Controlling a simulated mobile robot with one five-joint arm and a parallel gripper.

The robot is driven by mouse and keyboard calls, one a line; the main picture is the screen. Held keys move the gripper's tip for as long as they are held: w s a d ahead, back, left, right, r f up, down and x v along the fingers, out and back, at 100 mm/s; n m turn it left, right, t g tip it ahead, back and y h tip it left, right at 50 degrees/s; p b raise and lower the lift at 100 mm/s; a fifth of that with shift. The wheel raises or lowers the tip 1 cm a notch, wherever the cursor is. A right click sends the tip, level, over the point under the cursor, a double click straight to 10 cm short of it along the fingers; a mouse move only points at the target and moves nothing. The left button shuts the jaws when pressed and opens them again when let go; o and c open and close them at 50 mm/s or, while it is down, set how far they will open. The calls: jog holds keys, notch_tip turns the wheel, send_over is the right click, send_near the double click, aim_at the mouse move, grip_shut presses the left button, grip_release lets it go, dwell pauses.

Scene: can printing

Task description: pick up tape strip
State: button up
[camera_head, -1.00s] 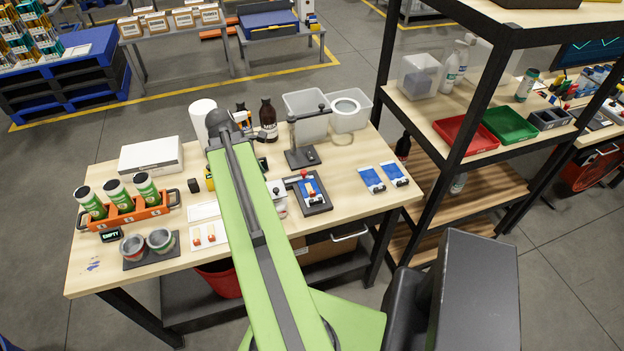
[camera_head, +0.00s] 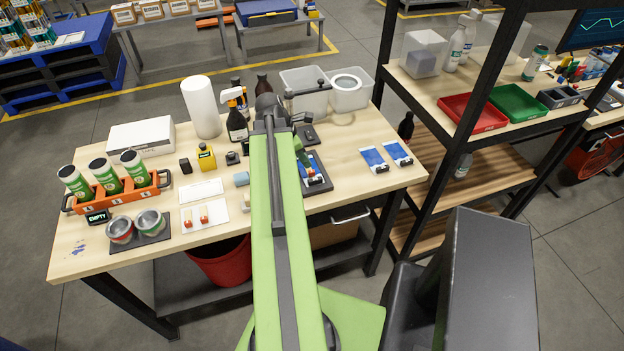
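Two small cream pieces with orange-red ends, possibly the tape strips (camera_head: 196,215), lie on a white card (camera_head: 218,219) at the front of the workbench, left of my arm. They are too small to identify surely. My green arm reaches over the bench, and its wrist is above the bench's middle. My gripper (camera_head: 304,158) seems to point down just right of the arm, over a dark fixture (camera_head: 316,200) holding a blue-and-white sheet. The arm partly covers this fixture. The fingertips are too small and covered to show whether they are open or hold anything.
An orange rack (camera_head: 118,201) holds green-and-white cans at left. Two open cans stand on a dark mat (camera_head: 152,231). A spray bottle (camera_head: 237,122), paper roll (camera_head: 201,108) and clear tubs (camera_head: 306,90) stand behind. Blue-and-white sheets (camera_head: 374,160) lie at right. A shelf rack is further right.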

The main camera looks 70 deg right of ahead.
aim_at(311, 171)
jog(key=shift+s+d+f, duration=0.15)
jog(key=shift+f, duration=0.55)
jog(key=shift+r, duration=0.1)
jog(key=b+x, duration=0.5)
jog(key=shift+w+f, duration=0.25)
jog(key=shift+s+r, duration=0.1)
jog(key=shift+r, duration=0.05)
grip_shut()
